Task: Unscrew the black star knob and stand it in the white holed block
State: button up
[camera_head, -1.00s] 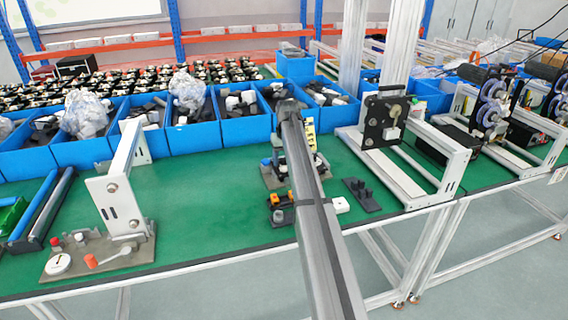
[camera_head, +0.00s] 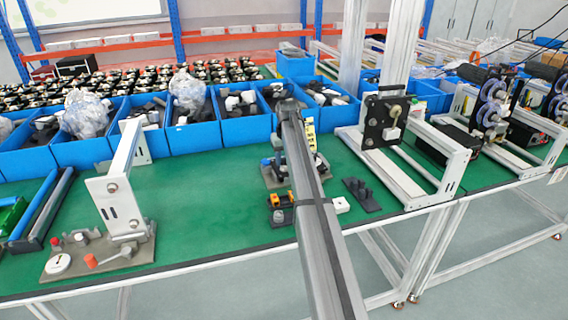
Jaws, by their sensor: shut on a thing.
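My arm (camera_head: 318,225) runs up the middle of the head view and covers much of the work spot. My gripper is hidden behind it, so its fingers and anything between them do not show. A dark fixture (camera_head: 270,180) on the green table shows partly on both sides of the arm. I cannot make out the black star knob. A small white block (camera_head: 341,205), perhaps the holed block, sits just right of the arm; its holes are too small to tell.
A black base with pegs (camera_head: 361,194) lies right of the white block. An orange and dark fixture (camera_head: 281,203) is left of the arm. Blue bins (camera_head: 196,136) line the back. A grey plate with a white bracket (camera_head: 120,252) stands at left.

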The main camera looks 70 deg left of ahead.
jog(key=n+g, duration=0.1)
jog(key=n, duration=0.5)
jog(key=shift+w, duration=0.1)
jog(key=n, duration=0.3)
jog(key=n+h, duration=0.1)
jog(key=n, duration=0.2)
jog(key=shift+a+n+g, duration=0.1)
jog(key=shift+n+g, duration=0.2)
jog(key=n+h, duration=0.1)
jog(key=n, duration=0.5)
jog(key=shift+a, duration=0.1)
jog(key=n, duration=0.6)
jog(key=shift+n+h, duration=0.3)
jog(key=shift+h, duration=0.1)
jog(key=o, duration=1.1)
jog(key=shift+c, duration=0.2)
